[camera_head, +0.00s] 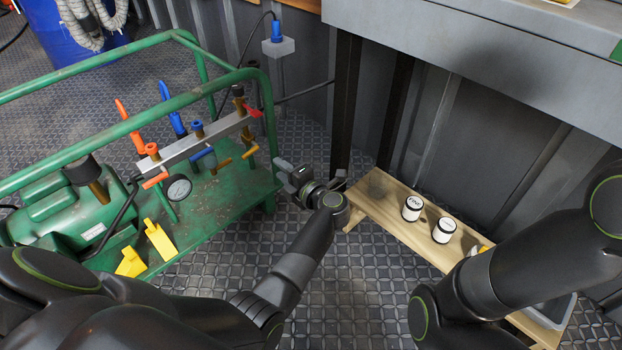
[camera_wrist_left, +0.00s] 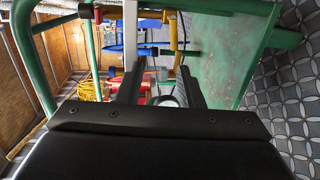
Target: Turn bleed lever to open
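A grey manifold bar (camera_head: 200,143) crosses the green frame and carries several levers. A red lever (camera_head: 252,110) is at its right end. A yellow lever (camera_head: 250,152) hangs below that end, with a blue lever (camera_head: 201,154) and an orange lever (camera_head: 155,180) further left. I cannot tell which is the bleed lever. My left gripper (camera_head: 283,168) is to the right of the manifold, apart from it. In the wrist view my left gripper (camera_wrist_left: 160,88) has its fingers apart, with a blue lever (camera_wrist_left: 140,50) beyond them. My right gripper is not visible; only the arm shows.
A pressure gauge (camera_head: 179,188) hangs under the bar. A wooden bench (camera_head: 400,229) with two white-labelled jars (camera_head: 412,208) stands to the right. The textured floor between is clear.

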